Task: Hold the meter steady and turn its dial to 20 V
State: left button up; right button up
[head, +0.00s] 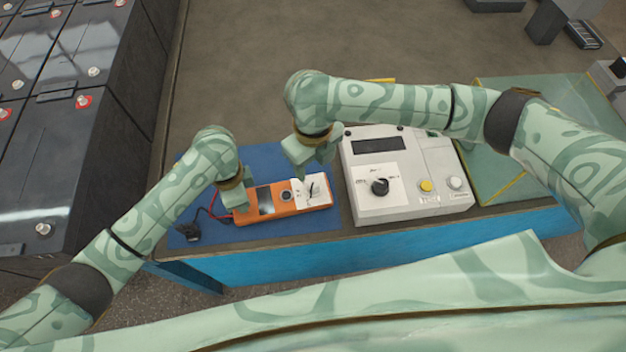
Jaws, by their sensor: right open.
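The orange meter (258,213) lies on a blue mat (265,160), with a dark display window towards its left end. A small round dark part (286,195) and a white panel (311,192) with a dark, slim pointer-like dial (313,190) show on its right half. My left gripper (233,198) is at the meter's left end and appears to touch it; its fingers are too hidden to tell whether they are closed on it. My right gripper (313,165) is open and empty, just above and behind the white panel of the meter.
A pale grey tester box (405,205) with a black knob and a yellow button stands close to the meter's right. A green mat (495,165) lies further right. Large black batteries (75,175) stand at the left. The bench's front edge is close.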

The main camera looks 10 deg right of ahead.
aim_at(313, 182)
notch_tip(313, 182, down, 9)
dwell(0.3)
jog(key=c, duration=1)
